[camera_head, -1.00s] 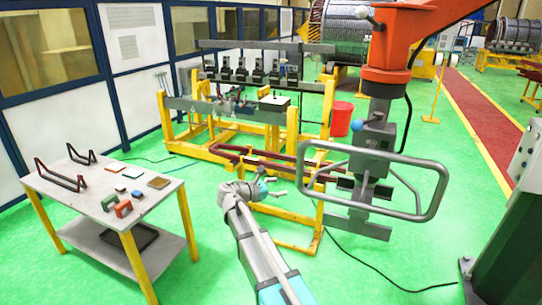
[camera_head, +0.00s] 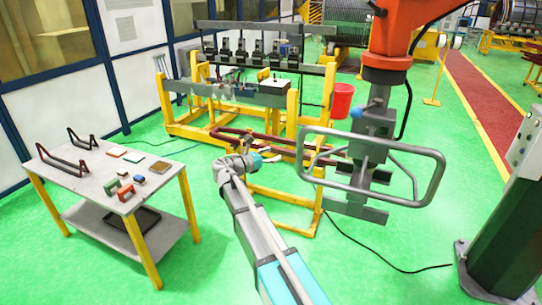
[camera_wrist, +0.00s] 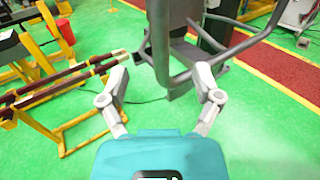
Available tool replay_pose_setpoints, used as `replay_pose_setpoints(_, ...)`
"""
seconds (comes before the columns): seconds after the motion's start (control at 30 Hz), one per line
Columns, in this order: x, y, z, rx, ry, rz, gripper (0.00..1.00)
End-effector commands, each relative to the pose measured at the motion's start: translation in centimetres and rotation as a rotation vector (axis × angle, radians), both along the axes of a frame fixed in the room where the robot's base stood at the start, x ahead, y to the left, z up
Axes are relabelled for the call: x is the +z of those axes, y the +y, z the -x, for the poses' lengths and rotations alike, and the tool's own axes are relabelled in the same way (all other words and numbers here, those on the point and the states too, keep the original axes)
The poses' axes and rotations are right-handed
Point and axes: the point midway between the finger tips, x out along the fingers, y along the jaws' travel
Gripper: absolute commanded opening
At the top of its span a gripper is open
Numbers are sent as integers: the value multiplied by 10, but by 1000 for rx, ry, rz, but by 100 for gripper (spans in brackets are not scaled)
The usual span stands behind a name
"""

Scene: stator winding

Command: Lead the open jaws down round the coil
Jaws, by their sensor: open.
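The coil (camera_head: 226,136) shows as long dark red bars lying across a yellow stand in the head view. In the wrist view the coil (camera_wrist: 47,83) runs from the left edge towards the centre, with paler ends near the left finger. My gripper (camera_head: 262,158) is in front of the coil in the head view and hides part of it. In the wrist view my gripper (camera_wrist: 163,80) is open, its two grey fingers wide apart with nothing held between them. The coil lies to the left of the jaws there, not between them.
A grey tubular guard frame (camera_head: 372,165) hangs from an orange arm (camera_head: 391,45) right of my gripper; it crosses the wrist view behind the jaws. A work table (camera_head: 85,175) with small parts stands at left. A red bucket (camera_head: 342,101) stands behind. Green floor is clear in front.

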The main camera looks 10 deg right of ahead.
Motion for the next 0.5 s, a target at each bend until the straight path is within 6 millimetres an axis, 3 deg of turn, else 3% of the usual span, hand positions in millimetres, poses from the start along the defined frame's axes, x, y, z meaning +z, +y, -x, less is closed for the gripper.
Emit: replay_pose_setpoints(0.5,0,-61,-25,-2,0,0,82)
